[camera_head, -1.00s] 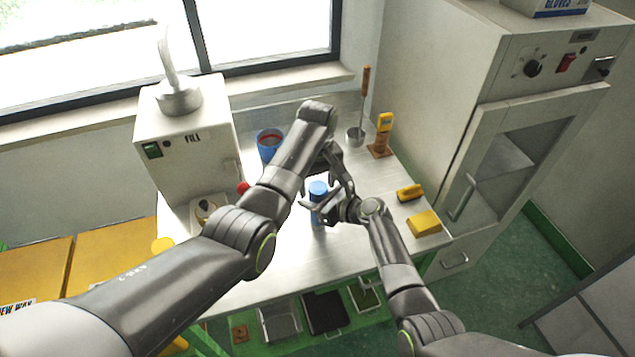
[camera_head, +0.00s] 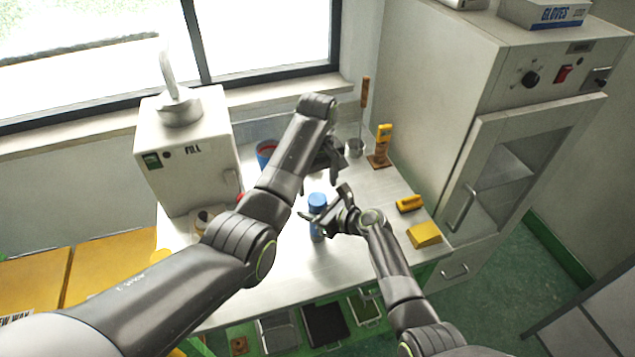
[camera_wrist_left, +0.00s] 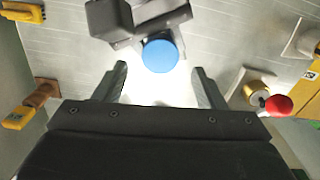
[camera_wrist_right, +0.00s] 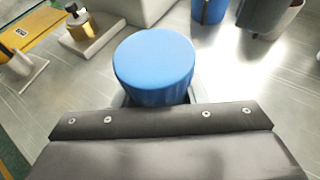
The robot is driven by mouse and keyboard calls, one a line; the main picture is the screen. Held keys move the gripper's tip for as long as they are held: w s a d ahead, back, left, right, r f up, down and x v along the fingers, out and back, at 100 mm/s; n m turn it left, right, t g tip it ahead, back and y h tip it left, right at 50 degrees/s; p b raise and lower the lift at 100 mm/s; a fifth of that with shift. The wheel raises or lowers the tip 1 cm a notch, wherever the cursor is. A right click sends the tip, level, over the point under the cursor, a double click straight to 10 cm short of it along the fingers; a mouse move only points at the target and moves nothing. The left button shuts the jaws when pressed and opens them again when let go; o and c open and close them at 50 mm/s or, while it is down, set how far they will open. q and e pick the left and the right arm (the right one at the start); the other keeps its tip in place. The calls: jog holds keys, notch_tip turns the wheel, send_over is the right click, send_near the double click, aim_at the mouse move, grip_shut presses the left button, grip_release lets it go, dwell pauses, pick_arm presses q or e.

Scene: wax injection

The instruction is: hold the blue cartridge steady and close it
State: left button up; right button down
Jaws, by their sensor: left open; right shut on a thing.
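The blue cartridge (camera_head: 317,203) stands upright near the middle of the steel bench, with a blue cap on top. The cap fills the middle of the right wrist view (camera_wrist_right: 154,62) and also shows in the left wrist view (camera_wrist_left: 160,55). My right gripper (camera_head: 322,217) is shut around the cartridge body from the right, below the cap. My left gripper (camera_wrist_left: 161,82) is open and empty. It is above and behind the cartridge in the head view, with the cap seen beyond and between its fingertips. The cartridge's lower body is partly hidden by the right gripper.
A white filling machine (camera_head: 186,150) stands at the back left. A blue cup (camera_head: 265,152), a metal pot (camera_head: 355,148) and a yellow-handled tool (camera_head: 383,140) are at the back. Yellow blocks (camera_head: 424,234) lie on the right. The front of the bench is clear.

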aim_at(317, 198)
pick_arm(q)
jog(key=shift+r+n, duration=1.7)
jog(key=shift+r, duration=0.05)
jog(key=shift+f, duration=4.05)
jog(key=c, duration=1)
jog(key=shift+m, duration=1.7)
jog(key=shift+c, duration=0.2)
